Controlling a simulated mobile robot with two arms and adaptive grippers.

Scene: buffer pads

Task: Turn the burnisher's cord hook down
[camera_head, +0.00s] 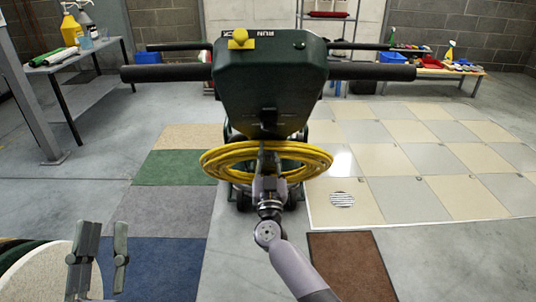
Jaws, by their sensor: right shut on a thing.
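The burnisher (270,85) is a dark green machine standing upright in the centre, with black handlebars to both sides. A yellow cord (222,160) hangs coiled in wide loops on its front. A black part (268,117) shows on the body above the coil. My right gripper (268,155) reaches up from below to the middle of the coil and is shut on what appears to be the cord hook, which its fingers largely hide. The hook's exact angle cannot be told. My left gripper (103,245) is open and empty at the lower left, well away from the burnisher.
A yellow knob (239,40) sits on the burnisher's top. A table with bottles (75,60) stands at the left, a low wooden bench (440,73) at the back right. Coloured floor pads (160,200) lie left, a brown mat (350,265) front right. A round pad stack (45,275) is near my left gripper.

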